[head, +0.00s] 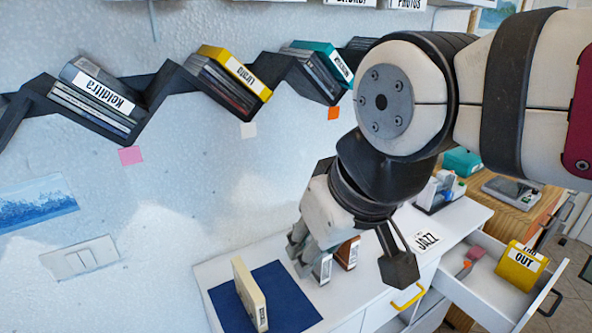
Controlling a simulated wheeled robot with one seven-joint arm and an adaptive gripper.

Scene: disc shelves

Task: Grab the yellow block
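Several things are yellow or yellowish, and I cannot tell which one is the yellow block. A yellow case (518,268) labelled "OUT" sits upright in the open drawer at the lower right. A pale yellow, block-like case (249,292) stands upright on the blue mat at the lower left. A yellow-topped case (243,72) leans on the zigzag wall shelf. My gripper (350,261) points down over the white cabinet top, right of the pale case and apart from all three. Its fingers look spread, with nothing visibly held. My arm hides part of the cabinet top.
A dark case (322,268) and a brown case (347,253) stand on the cabinet top close by my gripper. The blue mat (290,290) lies left of them. The open drawer (480,300) juts out at right. A "JAZZ" label (427,240) lies behind the drawer.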

